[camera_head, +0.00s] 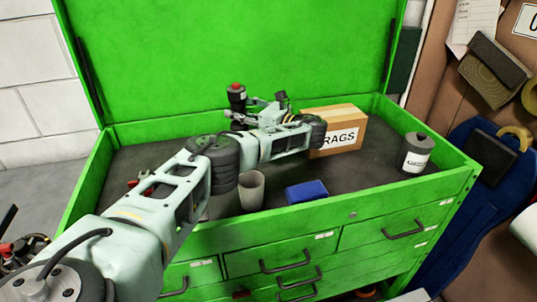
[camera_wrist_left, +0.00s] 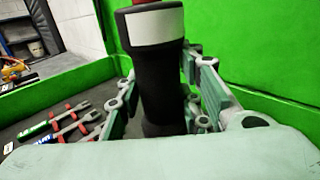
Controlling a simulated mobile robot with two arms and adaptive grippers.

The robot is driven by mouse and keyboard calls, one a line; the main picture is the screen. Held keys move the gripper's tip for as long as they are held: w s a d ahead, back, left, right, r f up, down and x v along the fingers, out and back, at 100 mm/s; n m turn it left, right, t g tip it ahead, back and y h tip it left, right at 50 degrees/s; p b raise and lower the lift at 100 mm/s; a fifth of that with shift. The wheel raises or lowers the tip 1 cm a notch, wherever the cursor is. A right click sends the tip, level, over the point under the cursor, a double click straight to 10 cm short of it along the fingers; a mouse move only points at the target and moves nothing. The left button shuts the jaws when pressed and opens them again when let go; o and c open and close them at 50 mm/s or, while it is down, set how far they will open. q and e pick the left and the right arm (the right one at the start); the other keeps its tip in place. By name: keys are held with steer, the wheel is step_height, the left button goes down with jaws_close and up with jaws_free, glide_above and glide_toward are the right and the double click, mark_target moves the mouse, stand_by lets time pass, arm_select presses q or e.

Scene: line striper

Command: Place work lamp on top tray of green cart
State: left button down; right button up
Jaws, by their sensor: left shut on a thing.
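The work lamp (camera_head: 237,96), a dark cylinder with a red top and a pale label, is upright at the back left of the green cart's (camera_head: 405,210) dark top tray. My left gripper (camera_head: 245,115) reaches over the tray and is shut on the lamp. In the left wrist view the lamp's black body (camera_wrist_left: 158,70) stands between the two fingers (camera_wrist_left: 165,105). Its lower end is hidden by my gripper, so I cannot tell whether it touches the tray. My right gripper is not in view.
On the tray are a RAGS box (camera_head: 334,133), a grey can (camera_head: 416,153), a grey cup (camera_head: 251,190) and a blue block (camera_head: 307,191). The raised green lid (camera_head: 230,50) stands behind. Clear tray surface shows between box and can.

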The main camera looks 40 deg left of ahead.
mark_target(245, 128)
arm_select(q)
steer(key=f, duration=0.4)
steer(key=shift+s+d+f, duration=0.35)
steer(key=shift+d, duration=0.05)
step_height(245, 128, down, 4)
steer(key=shift+a+r+b, duration=0.15)
steer(key=shift+b, duration=0.75)
steer(key=shift+w+f, duration=0.1)
steer(key=shift+f, duration=0.35)
steer(key=c, duration=1.5)
jaws_free()
steer(key=shift+c, duration=0.2)
steer(key=o, duration=0.3)
steer(key=shift+o, duration=0.2)
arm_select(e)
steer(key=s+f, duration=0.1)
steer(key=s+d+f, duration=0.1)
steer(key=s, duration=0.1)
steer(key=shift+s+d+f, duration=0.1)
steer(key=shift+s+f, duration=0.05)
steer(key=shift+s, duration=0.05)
